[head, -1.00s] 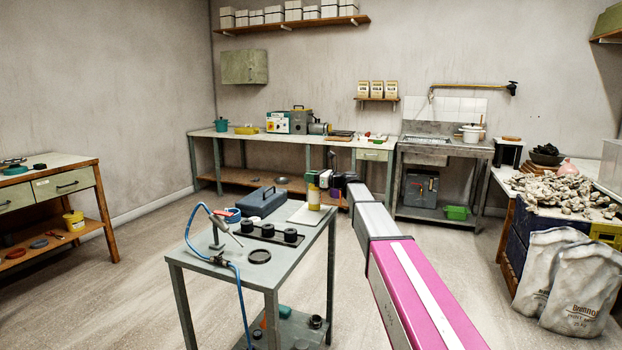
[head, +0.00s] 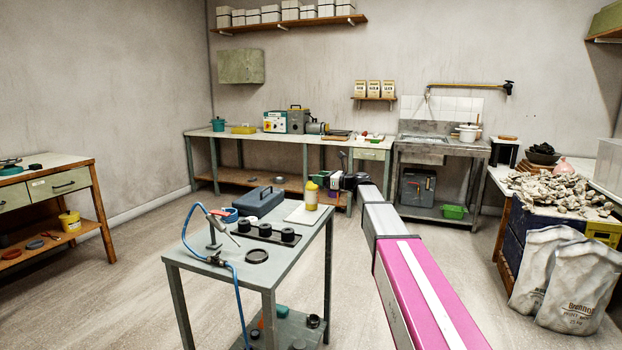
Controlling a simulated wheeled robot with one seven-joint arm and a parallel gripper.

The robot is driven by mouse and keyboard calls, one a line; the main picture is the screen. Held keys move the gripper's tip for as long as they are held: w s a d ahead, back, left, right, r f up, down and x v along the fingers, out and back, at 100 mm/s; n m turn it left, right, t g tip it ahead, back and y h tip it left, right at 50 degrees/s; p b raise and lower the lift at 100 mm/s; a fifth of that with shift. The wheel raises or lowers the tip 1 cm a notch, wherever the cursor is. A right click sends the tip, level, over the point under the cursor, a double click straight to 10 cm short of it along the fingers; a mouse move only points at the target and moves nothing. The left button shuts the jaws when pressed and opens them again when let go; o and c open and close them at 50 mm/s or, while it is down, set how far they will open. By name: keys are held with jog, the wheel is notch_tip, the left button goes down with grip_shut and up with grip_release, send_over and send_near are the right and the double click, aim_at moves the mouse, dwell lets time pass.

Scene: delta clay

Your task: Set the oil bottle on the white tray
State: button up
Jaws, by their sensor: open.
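The oil bottle (head: 312,195), yellow with a pale top, stands upright on the small table. It is at the back right part of the white tray (head: 300,216), a flat pale slab, and appears to rest on it. My gripper (head: 333,182) is open and empty, just right of the bottle, with a small gap between them. Its fingers are small and dark at this distance.
A long workbench and a sink stand behind. Floor around the table is clear.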

jog(key=v, duration=0.6)
jog(key=s+f+n+h, duration=0.1)
jog(key=s+f, duration=0.2)
jog(key=f, duration=0.1)
jog(key=s+f+n+g+h, duration=0.1)
jog(key=s+f+n, duration=0.1)
jog(key=f, duration=0.3)
jog(key=s+f+n+g+h, duration=0.1)
jog(key=s+f+n, duration=0.1)
jog(key=s+f, duration=0.2)
jog(key=shift+f+h, duration=0.35)
jog(key=shift+h, duration=0.05)
jog(key=s+d+f+n+g+h, duration=0.1)
jog(key=s+d+f+n+h, duration=0.3)
jog(key=s+f+n, duration=0.2)
jog(key=s+d+f+n+g+h, duration=0.2)
jog(key=s+d+f+n+h, duration=0.2)
jog(key=s+f, duration=0.6)
jog(key=s+d+f+n+g+h, duration=0.2)
jog(key=s+d+f+n+h, duration=0.2)
jog(key=s+f+n, duration=0.4)
jog(key=s, duration=0.5)
jog(key=shift+s+h, duration=0.15)
jog(key=shift+h, duration=0.15)
